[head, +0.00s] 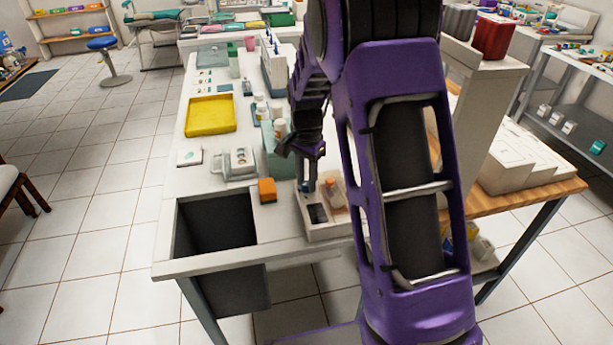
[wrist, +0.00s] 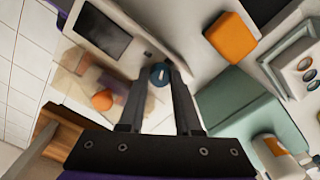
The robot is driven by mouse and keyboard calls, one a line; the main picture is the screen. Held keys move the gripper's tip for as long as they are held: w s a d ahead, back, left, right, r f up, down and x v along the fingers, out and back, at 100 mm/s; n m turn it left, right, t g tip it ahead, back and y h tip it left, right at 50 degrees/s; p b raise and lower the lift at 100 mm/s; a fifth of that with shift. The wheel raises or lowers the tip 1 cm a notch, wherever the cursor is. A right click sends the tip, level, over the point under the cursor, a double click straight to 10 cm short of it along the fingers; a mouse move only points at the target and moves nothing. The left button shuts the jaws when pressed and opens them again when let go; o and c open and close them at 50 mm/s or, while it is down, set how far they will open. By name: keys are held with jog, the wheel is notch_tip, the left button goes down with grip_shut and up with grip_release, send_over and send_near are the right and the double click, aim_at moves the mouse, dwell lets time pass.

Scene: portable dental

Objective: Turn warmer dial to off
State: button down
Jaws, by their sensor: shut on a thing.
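The warmer is a pale box with a dark panel (wrist: 105,32); in the head view its body (head: 330,233) stands at the table's near edge. The warmer dial (wrist: 159,74) is a small round dark-blue knob with a white mark, seen in the wrist view. My gripper (wrist: 158,72) is shut on the dial, with a finger on each side of it. In the head view my gripper (head: 309,187) reaches down over the warmer, and its fingers hide most of the dial there.
An orange block (head: 267,190) lies left of the warmer, also in the wrist view (wrist: 232,38). An orange round thing (wrist: 102,100) sits beside the panel. A green box (head: 275,160) stands behind. A yellow tray (head: 211,114) lies farther back. A dark open bin (head: 215,228) is at the near left.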

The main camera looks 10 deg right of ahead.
jog(key=n+p, duration=0.1)
jog(key=n, duration=0.5)
jog(key=shift+n, duration=0.3)
dwell(0.4)
jog(key=c, duration=0.6)
grip_release()
